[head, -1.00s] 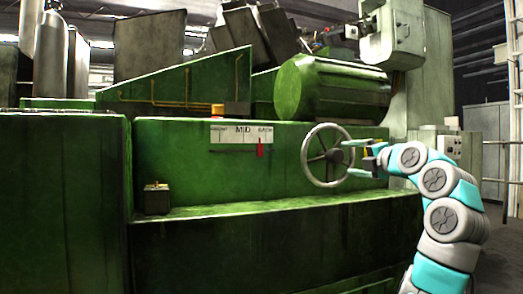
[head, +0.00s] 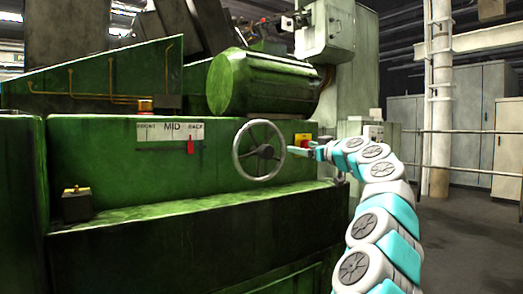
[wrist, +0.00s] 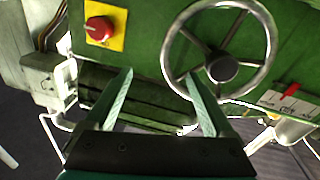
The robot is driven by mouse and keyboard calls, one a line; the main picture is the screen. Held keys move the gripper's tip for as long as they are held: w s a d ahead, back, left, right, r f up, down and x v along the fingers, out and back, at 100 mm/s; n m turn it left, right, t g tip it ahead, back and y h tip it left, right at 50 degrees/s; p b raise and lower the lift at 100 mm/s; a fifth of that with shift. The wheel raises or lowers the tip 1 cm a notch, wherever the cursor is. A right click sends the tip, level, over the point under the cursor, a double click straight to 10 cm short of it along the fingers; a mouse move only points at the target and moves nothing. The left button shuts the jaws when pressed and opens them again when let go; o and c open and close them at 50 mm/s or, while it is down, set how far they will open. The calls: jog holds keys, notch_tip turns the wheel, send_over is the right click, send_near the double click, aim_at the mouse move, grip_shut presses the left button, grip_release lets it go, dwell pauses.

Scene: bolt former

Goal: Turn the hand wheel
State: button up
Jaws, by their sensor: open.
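The hand wheel (head: 265,151) is a grey metal ring with a dark hub and three spokes, on the front of the green machine (head: 110,165). In the wrist view the wheel (wrist: 223,69) fills the upper right. My gripper (head: 298,150) is open and empty, just right of the wheel in the head view. In the wrist view my gripper (wrist: 160,80) shows two teal fingers spread apart. The right fingertip overlaps the wheel's lower left rim in the picture; I cannot tell whether they touch.
A ledge runs below. Open floor (head: 470,235) lies to the right.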

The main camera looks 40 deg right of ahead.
aim_at(262, 153)
jog(key=w+a+m, duration=0.1)
jog(key=a, duration=0.2)
jog(key=w+a+f+m+y, duration=0.1)
jog(key=a, duration=0.2)
jog(key=a+f+m+y+p, duration=0.1)
jog(key=a, duration=0.2)
jog(key=shift+w, duration=0.4)
jog(key=shift+w+d+p, duration=0.1)
jog(key=shift+w+p, duration=0.55)
jog(key=shift+w, duration=3.25)
jog(key=shift+c, duration=0.3)
grip_shut()
